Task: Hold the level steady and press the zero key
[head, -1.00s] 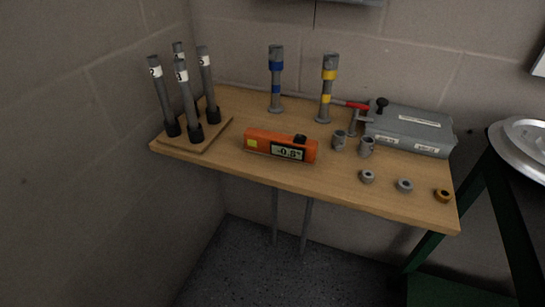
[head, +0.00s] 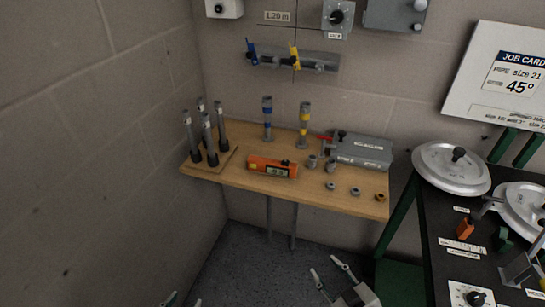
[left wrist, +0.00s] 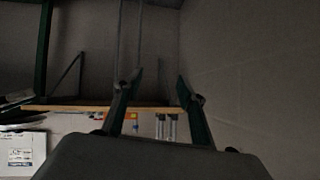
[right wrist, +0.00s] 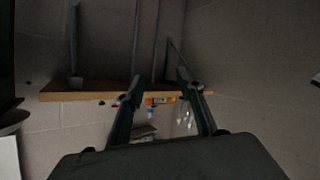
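The level (head: 272,167) is an orange block with a display and a dark knob or key on top at its right end. It lies on the wooden wall shelf (head: 350,202), near its front edge. The display digits are too small to read surely now. My left gripper (head: 183,300) is open and empty at the bottom edge of the head view, well below and in front of the shelf. My right gripper (head: 328,270) is open and empty, also below and in front of the shelf. The level also shows small between the fingers in the right wrist view (right wrist: 160,100).
Dark tubes (head: 207,138) stand at the shelf's left end. Blue-banded (head: 267,120) and yellow-banded (head: 304,125) posts stand behind the level. Cups, rings and a grey box (head: 361,150) are to its right. A dark bench (head: 440,225) stands at right. Space before the shelf is free.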

